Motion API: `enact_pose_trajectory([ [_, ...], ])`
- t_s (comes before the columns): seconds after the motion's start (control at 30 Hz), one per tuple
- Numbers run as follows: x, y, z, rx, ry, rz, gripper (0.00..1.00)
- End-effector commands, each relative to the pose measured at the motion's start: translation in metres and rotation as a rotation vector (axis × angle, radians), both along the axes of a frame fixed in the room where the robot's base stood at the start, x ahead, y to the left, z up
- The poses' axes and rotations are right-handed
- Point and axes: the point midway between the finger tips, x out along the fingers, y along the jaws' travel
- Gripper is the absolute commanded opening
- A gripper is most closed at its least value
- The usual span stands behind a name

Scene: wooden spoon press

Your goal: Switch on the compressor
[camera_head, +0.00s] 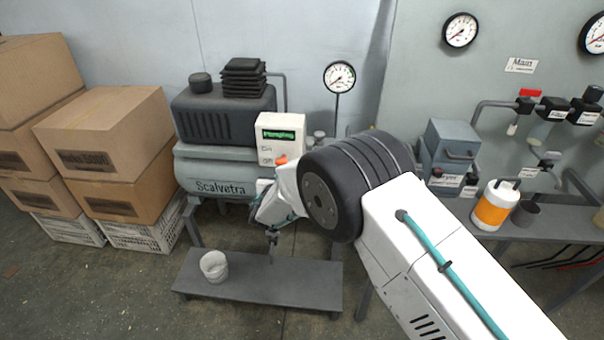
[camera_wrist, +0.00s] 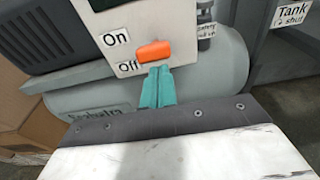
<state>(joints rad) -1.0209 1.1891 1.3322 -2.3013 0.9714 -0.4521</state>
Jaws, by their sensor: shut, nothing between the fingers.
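The compressor (camera_head: 220,168) is a grey machine with a tank marked "Scalvetra" and a white control box (camera_head: 281,134). The box's green display (camera_head: 278,134) reads "Pumping". An orange switch (camera_wrist: 155,51) sits on the box beside an "On" label (camera_wrist: 115,38) above and an "Off" label (camera_wrist: 127,67) below. It also shows in the head view (camera_head: 281,160), partly behind my wrist. My gripper (camera_wrist: 158,72) has its teal fingers shut and empty, tips just under the switch. I cannot tell whether they touch it.
Cardboard boxes (camera_head: 104,135) on crates stand at the left. A low grey bench (camera_head: 250,285) with a whitish cup (camera_head: 214,265) lies in front of the compressor. A gauge (camera_head: 339,77) rises behind it. A side table at right holds an orange-and-white container (camera_head: 494,206).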

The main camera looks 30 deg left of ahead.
Motion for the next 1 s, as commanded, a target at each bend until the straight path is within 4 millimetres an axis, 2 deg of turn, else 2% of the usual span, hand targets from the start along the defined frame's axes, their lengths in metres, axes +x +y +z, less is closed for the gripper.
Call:
enact_pose_trajectory([
  [0.27, 0.000, -0.003, -0.007, -0.001, 0.000, -0.003, 0.00],
  [0.47, -0.005, -0.009, -0.041, -0.005, 0.003, -0.005, 0.00],
  [0.8, -0.076, -0.032, -0.033, -0.002, 0.000, -0.002, 0.00],
  [1.0, -0.096, -0.040, -0.031, -0.001, 0.001, -0.004, 0.00],
])
